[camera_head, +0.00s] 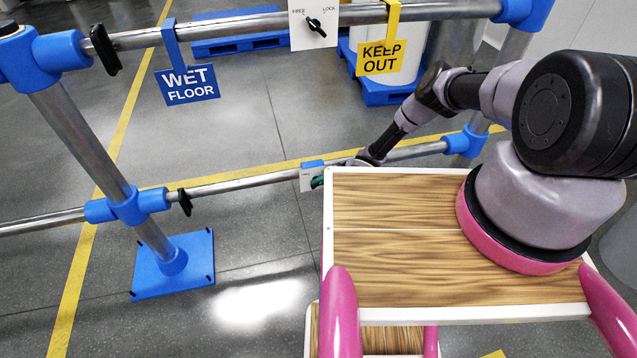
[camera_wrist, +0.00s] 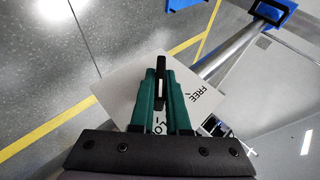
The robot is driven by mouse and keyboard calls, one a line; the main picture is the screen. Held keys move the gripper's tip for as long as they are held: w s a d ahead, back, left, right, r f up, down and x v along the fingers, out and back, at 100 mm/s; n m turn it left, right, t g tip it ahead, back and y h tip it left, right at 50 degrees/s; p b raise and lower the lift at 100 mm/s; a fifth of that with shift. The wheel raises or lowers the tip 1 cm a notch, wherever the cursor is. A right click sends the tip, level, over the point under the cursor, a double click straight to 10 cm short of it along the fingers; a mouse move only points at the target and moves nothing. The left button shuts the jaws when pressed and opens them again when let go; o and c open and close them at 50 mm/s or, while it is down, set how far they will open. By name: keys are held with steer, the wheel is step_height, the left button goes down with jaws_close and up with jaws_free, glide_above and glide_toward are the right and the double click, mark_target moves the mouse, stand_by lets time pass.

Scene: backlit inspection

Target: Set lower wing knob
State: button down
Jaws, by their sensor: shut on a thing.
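The lower knob plate (camera_wrist: 118,90) is white and shows tilted in the wrist view, with FREE printed on it and a second label partly hidden, beginning "LO". The lower knob (camera_wrist: 161,72) is a black bar with a pale stripe, held between the green fingers of my gripper (camera_wrist: 161,84).
An upper plate (camera_head: 301,38) with its own black knob (camera_head: 316,25) hangs on the upper rail. WET FLOOR (camera_head: 188,84) and KEEP OUT (camera_head: 379,58) signs hang beside it. My wood-topped base is just right of the lower plate. A blue-jointed post (camera_head: 85,135) stands left.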

steer(key=shift+s+f, duration=0.15)
steer(key=shift+s, duration=0.1)
steer(key=c, duration=0.9)
jaws_free()
steer(key=shift+w, duration=0.1)
steer(key=shift+d, duration=0.1)
steer(key=v, duration=1)
steer(key=shift+d+r, duration=0.15)
steer(key=shift+r, duration=0.2)
